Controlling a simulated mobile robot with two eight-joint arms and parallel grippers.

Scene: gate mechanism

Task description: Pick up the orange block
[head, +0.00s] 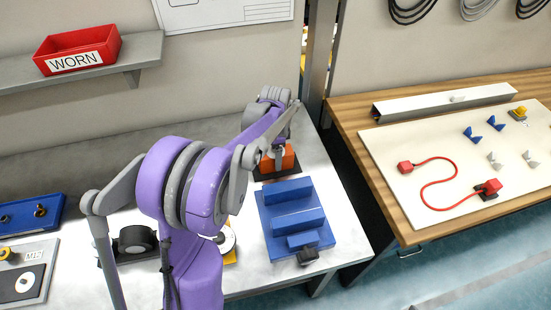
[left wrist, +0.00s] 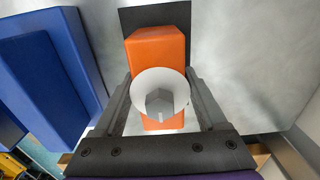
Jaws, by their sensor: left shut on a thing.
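The orange block (head: 287,161) is at the back right of the grey table, over a dark square pad (head: 263,176). My left gripper (head: 278,156) reaches down onto it from above and partly hides it. In the left wrist view the orange block (left wrist: 156,46) lies between the two fingers of the left gripper (left wrist: 160,78), which are shut on it. A white disc with a grey hexagonal stud (left wrist: 160,98) covers part of the block in that view. I cannot tell whether the block is clear of the pad. My right gripper is not in view.
A blue stepped fixture (head: 297,217) stands just in front of the block; it shows at left in the wrist view (left wrist: 45,70). A red bin marked WORN (head: 78,48) sits on a wall shelf (head: 140,50). A wooden table (head: 398,210) stands right, across a gap.

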